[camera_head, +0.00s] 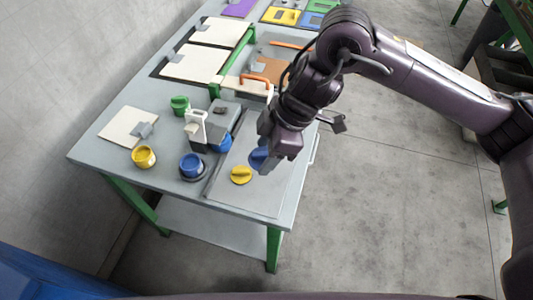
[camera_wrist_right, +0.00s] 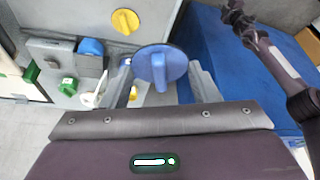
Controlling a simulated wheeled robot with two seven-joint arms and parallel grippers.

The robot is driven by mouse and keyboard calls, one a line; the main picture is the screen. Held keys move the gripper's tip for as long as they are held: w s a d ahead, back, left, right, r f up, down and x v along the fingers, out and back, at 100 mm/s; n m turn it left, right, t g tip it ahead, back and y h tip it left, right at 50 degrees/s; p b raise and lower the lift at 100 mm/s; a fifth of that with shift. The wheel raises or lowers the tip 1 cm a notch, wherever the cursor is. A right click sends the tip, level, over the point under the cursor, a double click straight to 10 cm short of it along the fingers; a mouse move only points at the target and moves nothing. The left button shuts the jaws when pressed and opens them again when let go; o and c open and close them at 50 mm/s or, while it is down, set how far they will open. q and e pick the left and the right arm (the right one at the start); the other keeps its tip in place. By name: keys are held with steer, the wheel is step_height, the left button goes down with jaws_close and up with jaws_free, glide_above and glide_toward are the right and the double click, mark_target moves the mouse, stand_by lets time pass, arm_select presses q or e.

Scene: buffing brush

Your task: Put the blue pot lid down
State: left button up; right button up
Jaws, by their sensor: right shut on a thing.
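The blue pot lid (camera_head: 257,158) is a round disc with a raised bar handle. It fills the middle of the right wrist view (camera_wrist_right: 176,62), between the fingers. My right gripper (camera_head: 270,160) is shut on it, over the front right part of the workbench; the fingers hide part of it in the head view. The lid appears to be above the bench top, but the gap is hard to judge. A blue pot (camera_head: 191,164) stands to the left. My left arm seems to show at the upper right of the wrist view; its gripper's state is unclear.
A yellow lid (camera_head: 241,175) lies just left of the blue lid on the workbench (camera_head: 245,200). Bare bench surface lies in front, near the edge.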

steer(key=shift+r, duration=0.4)
steer(key=w+d+m+t+h, duration=0.2)
steer(key=d+m, duration=0.7)
steer(key=w+d+f+m+t+h, duration=0.1)
steer(key=w+d+m+t+h, duration=0.1)
steer(key=d+m, duration=0.7)
steer(key=shift+w+d+t+b, duration=0.3)
steer(key=shift+w+d, duration=0.05)
steer(key=shift+w, duration=0.05)
steer(key=shift+f, duration=0.1)
